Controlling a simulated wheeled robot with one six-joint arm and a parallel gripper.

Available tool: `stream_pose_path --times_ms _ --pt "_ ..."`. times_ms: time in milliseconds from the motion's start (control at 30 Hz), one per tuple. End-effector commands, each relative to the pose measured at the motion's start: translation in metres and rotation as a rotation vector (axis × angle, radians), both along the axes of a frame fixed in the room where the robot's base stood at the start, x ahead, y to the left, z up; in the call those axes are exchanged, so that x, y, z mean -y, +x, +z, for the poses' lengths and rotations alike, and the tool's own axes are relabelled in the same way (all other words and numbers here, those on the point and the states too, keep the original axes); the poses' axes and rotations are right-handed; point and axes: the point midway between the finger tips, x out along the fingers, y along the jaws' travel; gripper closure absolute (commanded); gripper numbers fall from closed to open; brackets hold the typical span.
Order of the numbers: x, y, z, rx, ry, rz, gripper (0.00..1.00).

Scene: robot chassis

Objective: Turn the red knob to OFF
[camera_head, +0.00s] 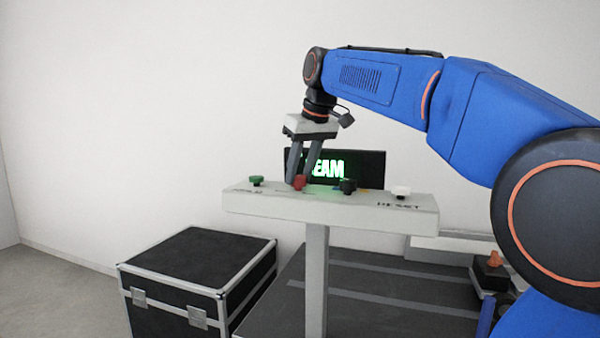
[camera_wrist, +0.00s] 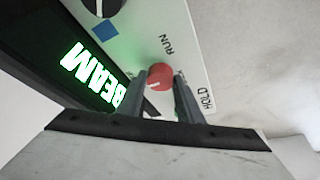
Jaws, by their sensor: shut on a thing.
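The red knob (camera_head: 299,183) sits on the top of a light grey console panel (camera_head: 330,208). In the wrist view the red knob (camera_wrist: 161,77) is round with a pale pointer mark on it. The labels RUN and HOLD are printed on the panel beside it. My gripper (camera_head: 300,182) reaches down from above, and its fingers (camera_wrist: 158,88) stand at either side of the red knob, shut on it. Any OFF label is hidden or too small to read, so I cannot tell which label the pointer faces.
A green knob (camera_head: 256,181), a black knob (camera_head: 348,186) and a white knob (camera_head: 401,192) near RESET stand on the same panel. A lit display (camera_head: 365,167) reading BEAM is behind my gripper. A black case (camera_head: 200,265) stands at lower left.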

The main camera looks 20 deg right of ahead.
Motion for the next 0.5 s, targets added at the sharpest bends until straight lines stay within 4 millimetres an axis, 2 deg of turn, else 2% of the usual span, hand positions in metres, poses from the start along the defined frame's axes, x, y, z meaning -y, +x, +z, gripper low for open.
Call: stream_pose_path --times_ms 300,333,400,500 --pt "0.0 -0.0001 0.0002 0.0 0.0 0.001 0.9" --pt "0.0001 -0.0002 0.0001 0.0 0.0 0.001 0.65" --pt "0.0001 -0.0002 0.0001 0.0 0.0 0.0 0.49" --pt "0.0001 -0.0002 0.0001 0.0 0.0 0.0 0.49"
